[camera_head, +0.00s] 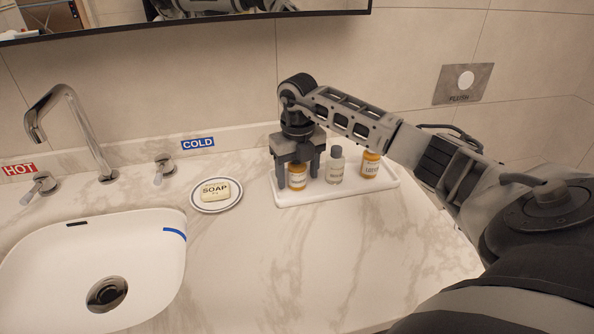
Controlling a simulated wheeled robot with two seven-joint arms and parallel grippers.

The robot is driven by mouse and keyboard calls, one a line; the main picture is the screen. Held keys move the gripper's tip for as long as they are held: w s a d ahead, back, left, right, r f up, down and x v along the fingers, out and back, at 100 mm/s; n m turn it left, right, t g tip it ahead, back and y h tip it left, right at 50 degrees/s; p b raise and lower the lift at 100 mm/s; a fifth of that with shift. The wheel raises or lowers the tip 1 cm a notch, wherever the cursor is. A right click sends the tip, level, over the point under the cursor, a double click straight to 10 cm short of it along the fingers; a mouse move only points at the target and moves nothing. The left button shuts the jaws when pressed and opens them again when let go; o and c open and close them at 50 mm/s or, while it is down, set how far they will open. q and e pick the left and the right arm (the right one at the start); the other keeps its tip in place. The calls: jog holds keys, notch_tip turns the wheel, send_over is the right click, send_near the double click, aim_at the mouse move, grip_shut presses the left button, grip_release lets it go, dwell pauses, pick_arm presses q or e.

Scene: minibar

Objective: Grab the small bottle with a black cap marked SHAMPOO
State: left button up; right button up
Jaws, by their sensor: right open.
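A small clear-grey bottle (335,170) stands upright in the middle of a white tray (300,199); its label is too small to read and its cap looks grey. An orange bottle (297,183) stands at the tray's left and another orange bottle (369,170) at its right, both with white labels I cannot read clearly. My right gripper (298,178) is open and points down over the left orange bottle, with its fingers on either side of it. The gripper hides that bottle's top. I cannot tell whether the fingers touch it. My left gripper is not in view.
A soap bar (214,194) lies on a round dish (203,207) left of the tray. A sink (150,265) with a faucet (75,120) and two handles is at the left. A mirror (120,28) hangs above. The marble counter in front of the tray is clear.

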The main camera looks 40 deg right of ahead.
jog(key=c, duration=1.1)
jog(key=shift+r, duration=0.1)
